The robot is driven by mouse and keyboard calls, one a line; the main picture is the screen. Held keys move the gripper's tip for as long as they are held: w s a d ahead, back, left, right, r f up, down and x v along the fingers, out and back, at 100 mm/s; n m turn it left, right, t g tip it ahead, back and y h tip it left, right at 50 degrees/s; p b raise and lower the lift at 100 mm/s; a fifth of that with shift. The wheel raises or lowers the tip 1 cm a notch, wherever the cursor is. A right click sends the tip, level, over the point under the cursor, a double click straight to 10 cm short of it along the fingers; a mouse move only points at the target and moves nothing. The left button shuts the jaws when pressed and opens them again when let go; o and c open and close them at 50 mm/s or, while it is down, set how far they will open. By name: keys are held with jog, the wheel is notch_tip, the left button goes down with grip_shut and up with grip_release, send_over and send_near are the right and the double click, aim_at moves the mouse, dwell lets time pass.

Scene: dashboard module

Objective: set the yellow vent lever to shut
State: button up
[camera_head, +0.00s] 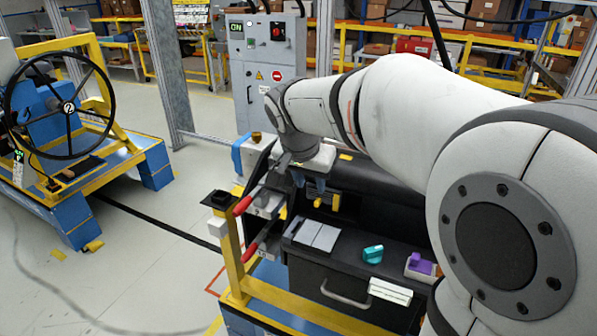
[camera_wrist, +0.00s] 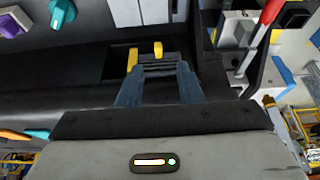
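The yellow vent lever (camera_wrist: 158,48) shows in the wrist view as a small rounded tab standing out from the dark slatted vent (camera_wrist: 162,68). A second yellow piece (camera_wrist: 132,60) is just left of it, beside a finger. Contact with the lever is not visible.
A teal knob (camera_head: 373,254), a purple switch (camera_head: 420,264) and grey pads (camera_head: 317,234) are on the dashboard's near side. Red-handled levers (camera_head: 249,202) rise at its left, close to my gripper. A blue cart with a steering wheel (camera_head: 60,105) stands further left.

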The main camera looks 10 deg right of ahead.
aim_at(316, 202)
jog(key=x, duration=0.7)
jog(key=shift+d+f+p, duration=0.1)
jog(key=shift+d+p, duration=0.05)
jog(key=shift+p, duration=0.15)
jog(key=shift+c, duration=0.5)
grip_shut()
